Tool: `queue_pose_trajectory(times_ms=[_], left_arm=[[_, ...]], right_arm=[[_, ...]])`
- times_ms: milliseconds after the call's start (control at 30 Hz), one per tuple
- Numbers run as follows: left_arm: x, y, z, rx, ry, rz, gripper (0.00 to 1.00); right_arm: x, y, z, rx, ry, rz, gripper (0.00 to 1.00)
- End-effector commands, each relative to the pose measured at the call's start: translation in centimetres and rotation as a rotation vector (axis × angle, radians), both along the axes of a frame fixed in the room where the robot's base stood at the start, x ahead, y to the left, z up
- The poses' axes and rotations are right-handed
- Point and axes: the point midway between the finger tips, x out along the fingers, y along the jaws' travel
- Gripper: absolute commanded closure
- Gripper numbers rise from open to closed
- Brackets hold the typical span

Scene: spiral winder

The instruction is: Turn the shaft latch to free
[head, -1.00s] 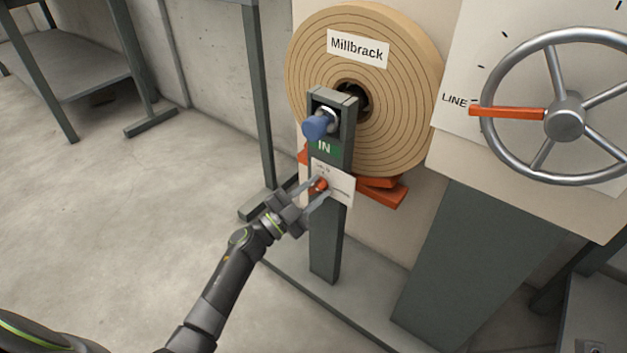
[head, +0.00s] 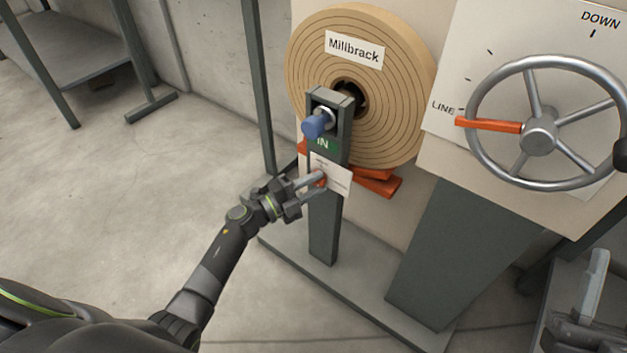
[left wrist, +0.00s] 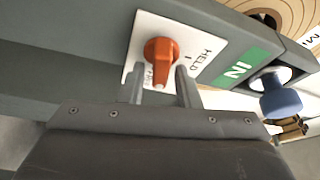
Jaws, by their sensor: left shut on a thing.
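The shaft latch is a small orange knob (head: 322,181) on a white label plate (head: 338,178) on the grey post, under the green IN sign. My left gripper (head: 318,179) is at the latch, its fingers on either side of it. In the left wrist view the orange knob (left wrist: 160,52) sits between the two fingertips (left wrist: 160,88). Its white-marked tip points toward the fingers, at lettering they partly hide. The word HELD shows to its right. A grey finger-like part at the bottom right of the head view seems to be my right gripper (head: 592,290), mostly cut off.
A blue knob (head: 314,125) stands out above the latch. Behind the post is a large tan roll (head: 400,100) marked Millbrack, with orange supports (head: 378,187) below. A spoked handwheel (head: 481,80) with an orange pointer at LINE is at right.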

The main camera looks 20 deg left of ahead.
Motion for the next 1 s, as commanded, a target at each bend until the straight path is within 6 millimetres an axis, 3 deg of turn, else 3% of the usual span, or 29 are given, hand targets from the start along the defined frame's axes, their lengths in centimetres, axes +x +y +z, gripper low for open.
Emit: queue_pose_trajectory(times_ms=[100, 300, 600, 800, 1000], left_arm=[[0.0, 0.1, 0.1, 0.05, -0.015, 0.001, 0.93], [0.0, 0.1, 0.1, 0.124, -0.042, 0.001, 0.93], [0.0, 0.1, -0.1, 0.207, -0.072, 0.002, 0.93], [0.0, 0.1, -0.2, 0.239, -0.084, 0.002, 0.93], [0.0, 0.1, -0.2, 0.253, -0.09, 0.003, 0.93]], right_arm=[[1.8, -0.8, -2.4, 0.05, 0.184, -0.014, 0.64], [3.5, -1.7, -7.1, 0.123, 0.472, -0.028, 0.64], [3.6, -2.0, -13.1, 0.199, 0.796, -0.032, 0.64], [3.1, -2.0, -15.4, 0.225, 0.915, -0.03, 0.64], [2.9, -1.9, -16.3, 0.235, 0.963, -0.028, 0.64]])
